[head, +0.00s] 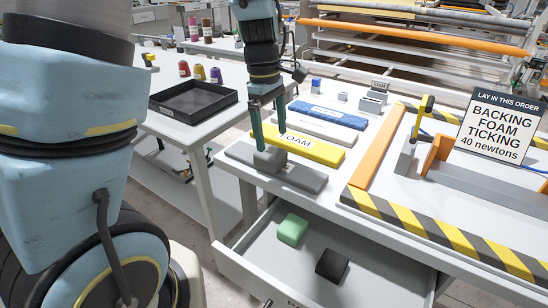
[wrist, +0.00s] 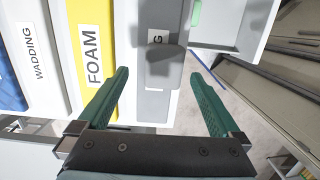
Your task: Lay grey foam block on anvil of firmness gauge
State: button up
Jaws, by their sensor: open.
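The grey foam block (head: 270,159) sits on a flat grey slab (head: 305,177) at the table's near left. In the wrist view the block (wrist: 167,58) shows against the slab, between and beyond my fingertips. My gripper (head: 269,135) is open, pointing down just above the block; its green fingers (wrist: 159,75) are spread with nothing between them.
An open drawer (head: 262,262) below holds a green block (head: 292,230) and a black block (head: 332,265). A yellow FOAM slab (head: 325,151) and a blue slab (head: 340,117) lie behind. An orange bar (head: 372,152) and a sign (head: 492,127) stand near the gauge.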

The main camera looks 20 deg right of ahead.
aim_at(270, 152)
jog(key=shift+s+a+f+p, duration=0.15)
jog(key=shift+f+p, duration=0.1)
jog(key=shift+f, duration=1.25)
jog(key=shift+s+a+f+p, duration=0.1)
jog(key=shift+f+p, duration=0.1)
jog(key=shift+f, duration=1.3)
jog(key=shift+c, duration=0.2)
